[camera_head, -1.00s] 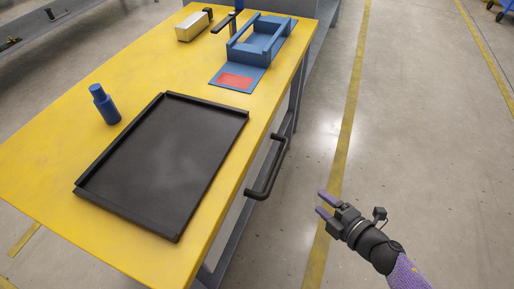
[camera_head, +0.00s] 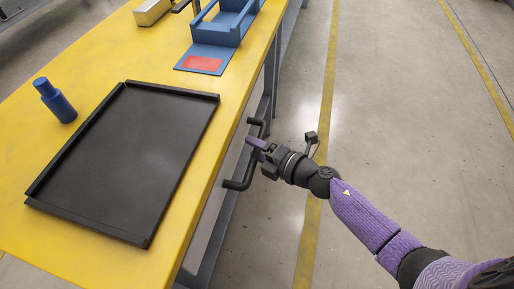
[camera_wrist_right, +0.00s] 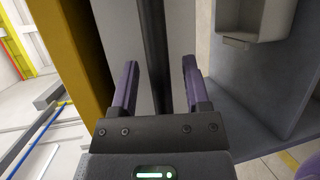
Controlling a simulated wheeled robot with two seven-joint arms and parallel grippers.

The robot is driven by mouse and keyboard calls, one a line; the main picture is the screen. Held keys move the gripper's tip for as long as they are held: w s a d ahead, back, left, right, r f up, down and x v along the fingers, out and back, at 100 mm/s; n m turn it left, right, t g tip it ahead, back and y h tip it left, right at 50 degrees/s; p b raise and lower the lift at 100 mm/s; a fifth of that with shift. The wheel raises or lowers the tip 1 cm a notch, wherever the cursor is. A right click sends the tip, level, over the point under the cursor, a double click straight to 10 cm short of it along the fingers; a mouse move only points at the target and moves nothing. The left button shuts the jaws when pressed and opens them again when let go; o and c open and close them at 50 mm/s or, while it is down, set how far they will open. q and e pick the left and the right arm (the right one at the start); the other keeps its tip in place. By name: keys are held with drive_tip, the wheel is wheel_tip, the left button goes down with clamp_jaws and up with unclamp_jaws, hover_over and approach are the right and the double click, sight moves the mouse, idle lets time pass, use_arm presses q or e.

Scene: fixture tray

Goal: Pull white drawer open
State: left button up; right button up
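The white drawer's pale front (camera_head: 212,218) shows in part below the yellow tabletop's right edge in the head view. Its black bar handle (camera_head: 234,184) sticks out from it. The drawer looks shut. My right gripper (camera_head: 257,147) is at the middle of the handle and hides part of it. In the right wrist view, the black handle bar (camera_wrist_right: 153,40) runs between the two purple fingers of my right gripper (camera_wrist_right: 158,80). Gaps show on both sides of the bar, so the fingers are open around it. My left gripper is out of view.
A black tray (camera_head: 130,165), a blue bottle (camera_head: 56,101) and a blue fixture (camera_head: 212,33) with a red patch are on the yellow table (camera_head: 100,78). Bare floor (camera_head: 400,130) lies to the right of the table.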

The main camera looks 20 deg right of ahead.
clamp_jaws()
idle(0.8)
idle(0.4)
